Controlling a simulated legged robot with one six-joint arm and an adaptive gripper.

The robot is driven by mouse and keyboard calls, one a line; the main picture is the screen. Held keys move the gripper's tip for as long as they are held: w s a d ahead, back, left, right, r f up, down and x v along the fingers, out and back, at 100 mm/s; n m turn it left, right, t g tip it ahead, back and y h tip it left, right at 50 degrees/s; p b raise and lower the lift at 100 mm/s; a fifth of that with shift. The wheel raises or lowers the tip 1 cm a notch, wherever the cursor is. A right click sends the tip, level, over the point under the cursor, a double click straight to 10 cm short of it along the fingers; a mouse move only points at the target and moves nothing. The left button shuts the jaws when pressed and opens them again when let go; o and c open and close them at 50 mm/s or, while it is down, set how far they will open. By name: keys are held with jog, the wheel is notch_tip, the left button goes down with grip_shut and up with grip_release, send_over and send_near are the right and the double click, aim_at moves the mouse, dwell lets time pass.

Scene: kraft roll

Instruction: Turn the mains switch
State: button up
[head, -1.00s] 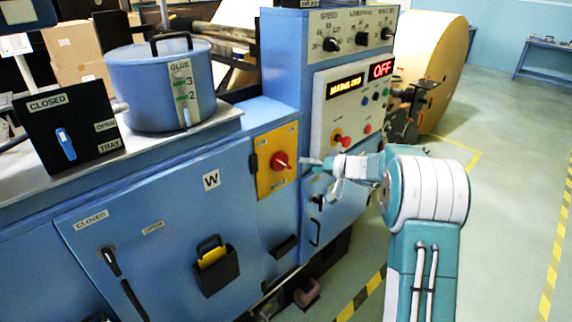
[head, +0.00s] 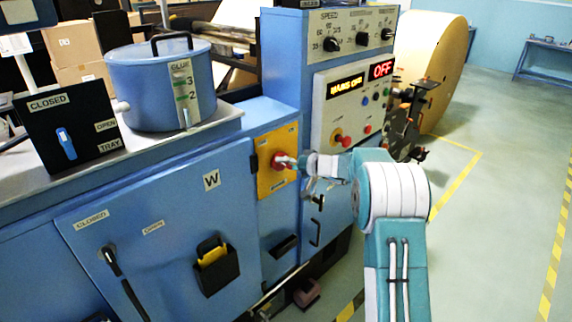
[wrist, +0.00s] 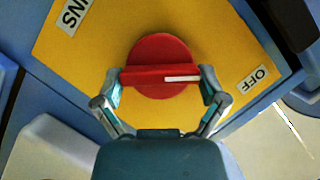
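The mains switch is a round red knob (head: 279,161) on a yellow plate (head: 263,187) on the blue machine's front. In the wrist view the red knob (wrist: 160,52) has a raised bar with a white mark at its right end. The yellow plate (wrist: 85,63) carries an OFF label (wrist: 254,80) at the right. My gripper (wrist: 160,78) has one finger at each end of the bar, apart, with the bar between them. I cannot tell whether both fingertips touch it. My gripper also shows at the knob in the head view (head: 295,163).
A panel (head: 340,105) above right has a red OFF display (head: 382,69), an amber mains display and several buttons. A blue glue pot (head: 150,85) and a black CLOSED/OPEN tray box (head: 65,130) stand on the left. Floor at right is clear.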

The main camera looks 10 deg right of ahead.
jog(key=shift+f, duration=0.15)
jog(key=m+y, duration=0.2)
jog(key=m, duration=0.1)
jog(key=shift+d+f+m, duration=0.1)
jog(key=shift+f+m, duration=0.05)
jog(key=shift+m, duration=0.25)
jog(key=m, duration=0.2)
jog(key=m+y, duration=0.1)
jog(key=shift+f+m+t+y, duration=0.15)
jog(key=shift+m+t+y, duration=0.15)
jog(key=shift+m, duration=0.1)
jog(key=m+t, duration=0.1)
jog(key=m, duration=0.3)
jog(key=shift+f+m+y, duration=0.15)
jog(key=shift+m+y, duration=0.15)
jog(key=shift+y, duration=0.1)
jog(key=m+t, duration=0.2)
jog(key=m, duration=0.2)
jog(key=shift+f+m, duration=0.15)
jog(key=shift+m, duration=0.55)
jog(key=o, duration=0.8)
